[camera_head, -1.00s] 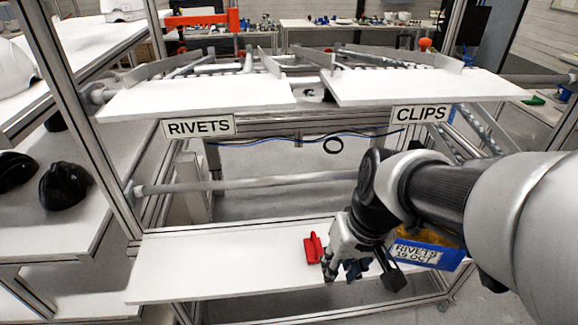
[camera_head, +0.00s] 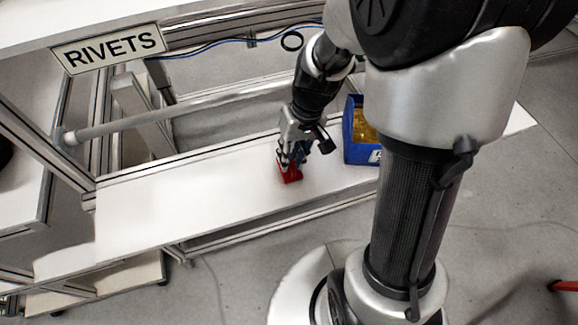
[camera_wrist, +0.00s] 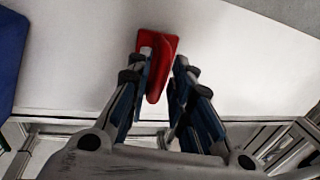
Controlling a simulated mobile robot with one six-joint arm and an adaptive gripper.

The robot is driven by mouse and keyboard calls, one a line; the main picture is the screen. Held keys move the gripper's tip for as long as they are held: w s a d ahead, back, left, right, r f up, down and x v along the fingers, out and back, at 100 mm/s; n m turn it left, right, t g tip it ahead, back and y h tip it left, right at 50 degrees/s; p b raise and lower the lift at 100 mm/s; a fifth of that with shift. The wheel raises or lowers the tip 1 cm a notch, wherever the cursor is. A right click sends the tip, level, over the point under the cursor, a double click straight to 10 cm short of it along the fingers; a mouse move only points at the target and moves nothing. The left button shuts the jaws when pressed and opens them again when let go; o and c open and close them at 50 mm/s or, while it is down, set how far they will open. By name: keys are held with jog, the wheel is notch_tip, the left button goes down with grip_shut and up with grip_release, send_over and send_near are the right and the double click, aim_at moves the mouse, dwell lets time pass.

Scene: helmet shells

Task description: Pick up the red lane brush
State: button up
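The red lane brush (camera_head: 291,174) lies on the low white shelf (camera_head: 200,205), partly hidden by my gripper in the head view. In the wrist view the brush (camera_wrist: 158,62) shows a flat red block with a narrow red handle pointing toward my gripper. My gripper (camera_head: 292,160) is over the brush, and in the wrist view (camera_wrist: 165,62) its blue-padded fingers stand apart with the handle between them. The left finger is close to the handle, and a gap shows on the right side. Whether a finger touches the brush cannot be told.
A blue bin (camera_head: 354,140) with yellow contents stands on the shelf just right of my gripper. The shelf's left part is clear. A grey rail (camera_head: 200,117) runs behind and above it, and a RIVETS sign (camera_head: 108,49) hangs from the upper shelf.

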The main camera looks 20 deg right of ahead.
jog(key=shift+a+f, duration=0.2)
jog(key=shift+f, duration=0.65)
jog(key=shift+r, duration=0.1)
grip_shut()
